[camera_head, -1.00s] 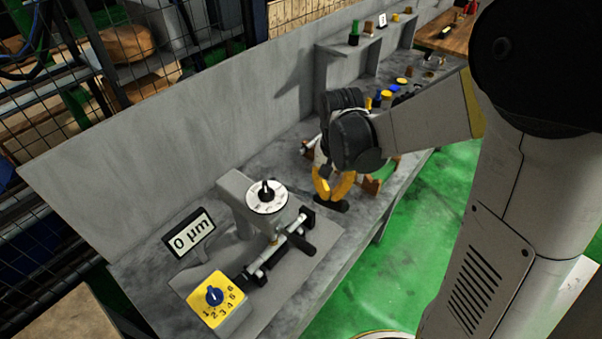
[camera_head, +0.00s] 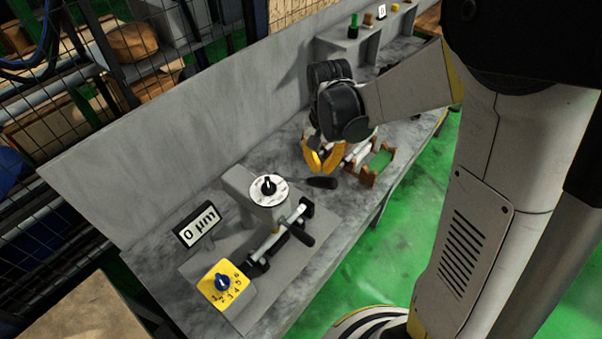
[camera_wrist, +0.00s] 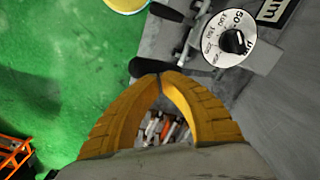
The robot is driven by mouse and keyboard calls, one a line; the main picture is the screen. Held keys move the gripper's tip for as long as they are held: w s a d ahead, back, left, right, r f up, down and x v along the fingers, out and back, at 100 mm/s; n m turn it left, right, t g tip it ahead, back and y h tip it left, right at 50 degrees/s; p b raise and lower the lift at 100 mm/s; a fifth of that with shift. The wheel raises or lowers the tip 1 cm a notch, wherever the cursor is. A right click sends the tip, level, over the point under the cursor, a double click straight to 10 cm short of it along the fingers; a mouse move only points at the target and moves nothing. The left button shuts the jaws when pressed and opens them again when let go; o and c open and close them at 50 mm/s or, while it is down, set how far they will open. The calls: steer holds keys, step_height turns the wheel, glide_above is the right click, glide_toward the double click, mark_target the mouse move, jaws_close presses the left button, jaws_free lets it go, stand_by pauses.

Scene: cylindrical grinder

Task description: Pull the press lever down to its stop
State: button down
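A dark handle (camera_head: 322,182) lies just in front of my gripper (camera_head: 320,172) in the head view. It also shows in the wrist view (camera_wrist: 143,67), right beyond my yellow fingertips (camera_wrist: 160,76). I take it for the press lever's handle; what it joins to is hidden. The fingertips come together and appear shut with nothing between them. I cannot tell whether they touch the handle. A second dark handle (camera_head: 301,236) sits on the grey grinder (camera_head: 240,190), which carries a round white dial (camera_head: 269,189); the dial also shows in the wrist view (camera_wrist: 229,40).
A "0 µm" display (camera_head: 197,226) and a yellow numbered selector (camera_head: 225,288) stand near the grinder. A brown-and-green holder (camera_head: 378,165) is right of my gripper. A grey wall (camera_head: 150,150) runs behind the bench. Green floor lies in front.

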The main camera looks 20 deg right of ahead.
steer(key=shift+r, duration=0.1)
steer(key=shift+r+p, duration=1.75)
steer(key=shift+r, duration=1.15)
steer(key=s+r+n+t, duration=0.5)
steer(key=s+r+t, duration=0.2)
steer(key=s+r, duration=0.5)
step_height(320, 180, down, 36)
steer(key=b, duration=3.5)
steer(key=shift+s+r, duration=0.15)
steer(key=shift+s, duration=0.2)
